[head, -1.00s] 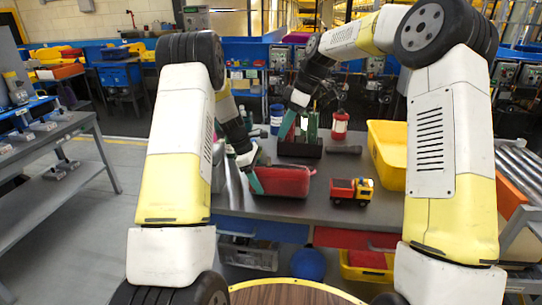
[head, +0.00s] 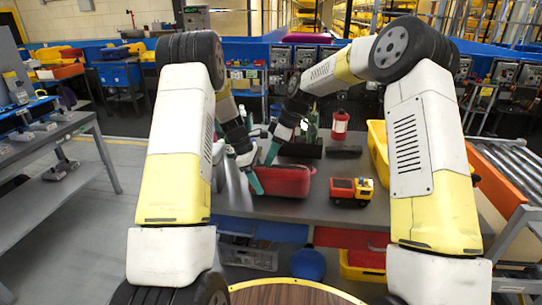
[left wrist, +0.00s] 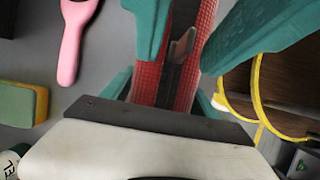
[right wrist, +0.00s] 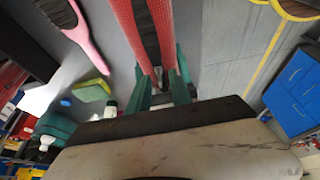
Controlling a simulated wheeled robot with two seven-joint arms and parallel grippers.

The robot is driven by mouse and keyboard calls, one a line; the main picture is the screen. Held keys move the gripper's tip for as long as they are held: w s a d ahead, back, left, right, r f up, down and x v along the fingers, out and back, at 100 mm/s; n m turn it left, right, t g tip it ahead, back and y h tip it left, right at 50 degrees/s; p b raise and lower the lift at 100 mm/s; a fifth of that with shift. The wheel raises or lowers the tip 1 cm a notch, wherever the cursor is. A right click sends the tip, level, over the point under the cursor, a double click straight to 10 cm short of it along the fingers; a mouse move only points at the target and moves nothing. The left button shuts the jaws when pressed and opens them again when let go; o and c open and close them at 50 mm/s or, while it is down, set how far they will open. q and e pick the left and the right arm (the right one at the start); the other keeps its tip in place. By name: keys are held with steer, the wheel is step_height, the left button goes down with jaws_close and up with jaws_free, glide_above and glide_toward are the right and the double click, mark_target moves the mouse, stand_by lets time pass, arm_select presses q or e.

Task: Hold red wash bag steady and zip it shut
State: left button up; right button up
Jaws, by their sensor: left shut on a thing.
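The red wash bag (head: 288,181) lies on the grey table. In the left wrist view, the bag (left wrist: 153,78) shows a dark open zip gap along its top and a grey zip pull (left wrist: 182,46). My left gripper (head: 256,180) is shut on the bag's left end, its teal fingers either side of it. My right gripper (head: 270,153) is just above that same end. Its two teal fingers stand apart around the zip pull in the left wrist view and look open. I cannot tell whether they touch the pull. The right wrist view shows the open gap (right wrist: 146,30) running away.
A red and yellow toy truck (head: 351,190) stands right of the bag. A dark caddy (head: 300,148) and a red-and-white bottle (head: 340,124) stand behind; a yellow bin (head: 378,150) is at right. A pink brush (right wrist: 85,38) and a green-yellow sponge (right wrist: 91,90) lie beside the bag.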

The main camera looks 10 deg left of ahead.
jaws_close()
stand_by(1.3)
